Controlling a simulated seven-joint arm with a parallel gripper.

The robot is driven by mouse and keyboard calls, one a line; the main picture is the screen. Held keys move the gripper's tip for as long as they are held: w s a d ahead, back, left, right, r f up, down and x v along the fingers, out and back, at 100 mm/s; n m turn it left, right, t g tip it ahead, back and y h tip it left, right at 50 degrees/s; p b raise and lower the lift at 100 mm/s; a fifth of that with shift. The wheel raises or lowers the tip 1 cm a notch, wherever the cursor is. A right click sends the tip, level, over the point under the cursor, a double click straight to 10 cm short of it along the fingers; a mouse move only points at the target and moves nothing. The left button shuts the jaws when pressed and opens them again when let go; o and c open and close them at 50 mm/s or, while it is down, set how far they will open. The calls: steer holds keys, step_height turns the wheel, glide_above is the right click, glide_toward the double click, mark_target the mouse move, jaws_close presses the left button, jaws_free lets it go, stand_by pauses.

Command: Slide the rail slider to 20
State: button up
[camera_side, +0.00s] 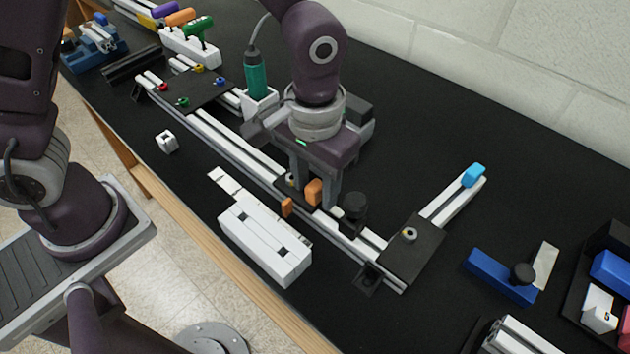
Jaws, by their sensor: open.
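The rail slider is a dark carriage with an upright orange tab (314,191) on a long pale extrusion rail (235,144). A small orange piece (287,207) sits at its near side, by a pale strip (227,182) that runs along the rail. No numbers are legible on the strip, so I cannot read the slider's position. My gripper (315,194) points down over the rail and is open. Its fingers appear on either side of the orange tab; I cannot tell whether they touch it. The gripper body hides part of the rail behind.
A black knob (354,208) stands on the rail just right of my gripper. A black corner plate (412,250) joins the rail's right end. A white box (265,246) sits in front. Open black table lies at the back right.

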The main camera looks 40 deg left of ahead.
steer(key=shift+r, duration=0.1)
step_height(320, 180, up, 7)
steer(key=shift+f, duration=0.1)
steer(key=shift+c, duration=0.2)
